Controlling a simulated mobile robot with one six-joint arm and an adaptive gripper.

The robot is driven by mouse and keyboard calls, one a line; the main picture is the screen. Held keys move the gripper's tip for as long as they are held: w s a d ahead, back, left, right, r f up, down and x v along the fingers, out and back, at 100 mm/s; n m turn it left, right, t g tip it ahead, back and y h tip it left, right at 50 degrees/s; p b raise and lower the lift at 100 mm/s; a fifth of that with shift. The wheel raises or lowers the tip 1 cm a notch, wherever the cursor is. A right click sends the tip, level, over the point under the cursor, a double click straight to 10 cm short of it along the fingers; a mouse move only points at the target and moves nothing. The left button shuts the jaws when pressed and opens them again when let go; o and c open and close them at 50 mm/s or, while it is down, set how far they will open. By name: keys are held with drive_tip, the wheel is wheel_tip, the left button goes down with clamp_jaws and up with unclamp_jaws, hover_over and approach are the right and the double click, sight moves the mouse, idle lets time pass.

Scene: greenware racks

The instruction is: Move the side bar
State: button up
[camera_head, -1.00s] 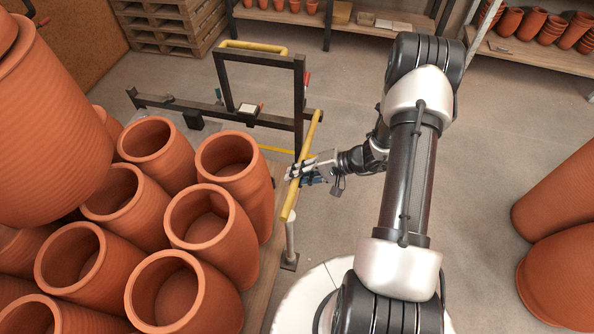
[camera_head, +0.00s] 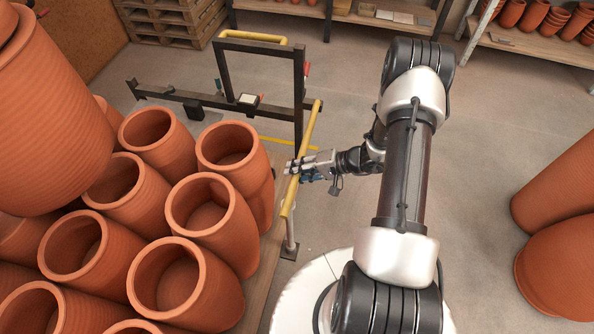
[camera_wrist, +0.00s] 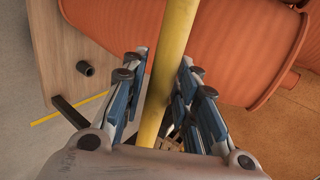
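The side bar is a long yellow bar (camera_head: 313,130) on the right side of a dark metal frame (camera_head: 299,85). Its near end is beside a short pale post (camera_head: 291,235). My gripper (camera_head: 293,167) is at the bar's near half, coming from the right. In the wrist view the bar (camera_wrist: 172,60) runs between the two blue-padded fingers (camera_wrist: 165,85). A narrow gap shows on the bar's left; the right finger is close to it, and contact there is unclear. The fingers look open around the bar.
Several terracotta pots (camera_head: 207,215) lie stacked left of the bar, close to my gripper. Shelves (camera_head: 400,18) and pallets (camera_head: 175,20) are at the back. Floor right of my arm is clear.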

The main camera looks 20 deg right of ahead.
drive_tip(key=shift+o, duration=1.1)
drive_tip(key=shift+a, duration=0.1)
drive_tip(key=v, duration=1.2)
drive_tip(key=shift+r, duration=0.1)
